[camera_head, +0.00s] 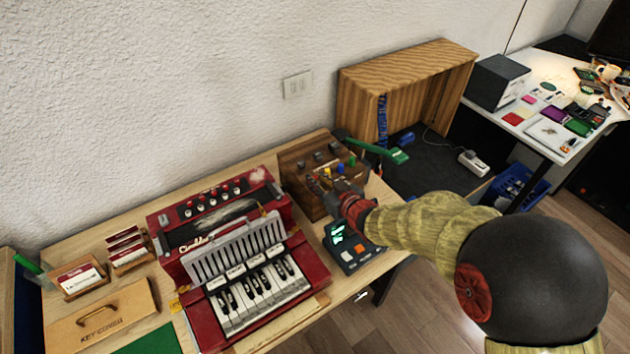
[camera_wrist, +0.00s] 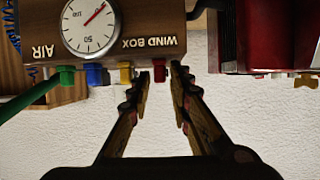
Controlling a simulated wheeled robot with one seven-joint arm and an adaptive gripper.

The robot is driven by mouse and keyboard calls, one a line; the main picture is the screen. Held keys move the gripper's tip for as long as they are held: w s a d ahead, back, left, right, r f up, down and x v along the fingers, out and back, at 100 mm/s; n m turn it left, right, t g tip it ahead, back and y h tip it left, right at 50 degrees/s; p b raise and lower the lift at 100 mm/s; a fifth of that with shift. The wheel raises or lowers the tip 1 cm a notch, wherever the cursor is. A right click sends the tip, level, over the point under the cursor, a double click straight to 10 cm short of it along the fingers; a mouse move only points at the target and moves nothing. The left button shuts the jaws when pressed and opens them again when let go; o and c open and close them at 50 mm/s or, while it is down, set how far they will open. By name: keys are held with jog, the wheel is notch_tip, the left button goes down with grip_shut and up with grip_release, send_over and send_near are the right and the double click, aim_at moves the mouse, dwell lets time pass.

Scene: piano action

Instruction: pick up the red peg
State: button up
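My gripper (camera_wrist: 160,76) is open in the wrist view, one finger on each side of the red peg. The fingertips are close to the peg, with a visible gap on both sides; I cannot tell how far they reach along it. In the head view my gripper (camera_head: 325,187) is at the front of the wind box (camera_head: 295,165), where I cannot make out the red peg clearly.
A red accordion-like instrument (camera_head: 235,250) is left of the box, and a dark button unit (camera_head: 350,245) lies below my gripper.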

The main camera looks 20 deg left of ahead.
jog(key=c, duration=0.4)
jog(key=shift+r, duration=0.15)
